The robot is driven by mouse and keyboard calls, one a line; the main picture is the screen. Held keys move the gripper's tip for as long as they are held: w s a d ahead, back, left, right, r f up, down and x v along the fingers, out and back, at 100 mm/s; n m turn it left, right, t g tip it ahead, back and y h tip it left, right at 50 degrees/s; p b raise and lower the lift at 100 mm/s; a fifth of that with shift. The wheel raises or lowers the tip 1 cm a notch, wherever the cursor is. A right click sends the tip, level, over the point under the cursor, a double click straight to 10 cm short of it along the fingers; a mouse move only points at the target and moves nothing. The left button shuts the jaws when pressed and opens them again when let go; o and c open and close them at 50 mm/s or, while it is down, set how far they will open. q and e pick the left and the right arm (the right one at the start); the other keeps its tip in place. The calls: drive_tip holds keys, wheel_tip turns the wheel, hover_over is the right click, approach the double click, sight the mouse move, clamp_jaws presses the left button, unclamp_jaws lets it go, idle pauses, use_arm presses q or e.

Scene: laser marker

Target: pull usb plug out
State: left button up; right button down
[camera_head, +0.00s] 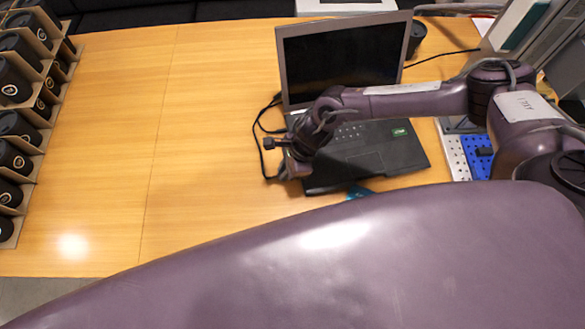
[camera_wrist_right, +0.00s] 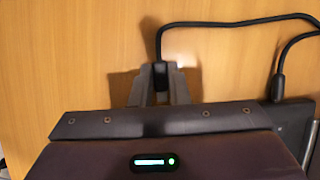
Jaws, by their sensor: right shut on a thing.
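The black USB plug (camera_wrist_right: 160,76) sits between the two grey fingers of my right gripper (camera_wrist_right: 160,84) in the right wrist view. My right gripper is shut on it, and its cable runs away from the fingers. In the head view, my right gripper (camera_head: 284,174) is low at the left side of the open laptop (camera_head: 385,152), near its front left corner. The plug's inner end is hidden by the gripper, so I cannot tell whether it is still in the laptop. My left gripper is not in view.
The black cable (camera_head: 257,142) loops left of the laptop; a second connector (camera_wrist_right: 278,88) meets the laptop's edge in the wrist view. A blue perforated block (camera_head: 478,158) lies to the right. A rack of dark cups (camera_head: 14,128) stands far left.

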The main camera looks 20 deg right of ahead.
drive_tip(key=shift+a+r, duration=0.1)
drive_tip(key=shift+a, duration=0.1)
drive_tip(key=c, duration=1.4)
unclamp_jaws()
drive_tip(key=b+v, duration=0.1)
drive_tip(key=v, duration=0.6)
drive_tip(key=shift+d+r, duration=0.15)
drive_tip(key=shift+r, duration=0.15)
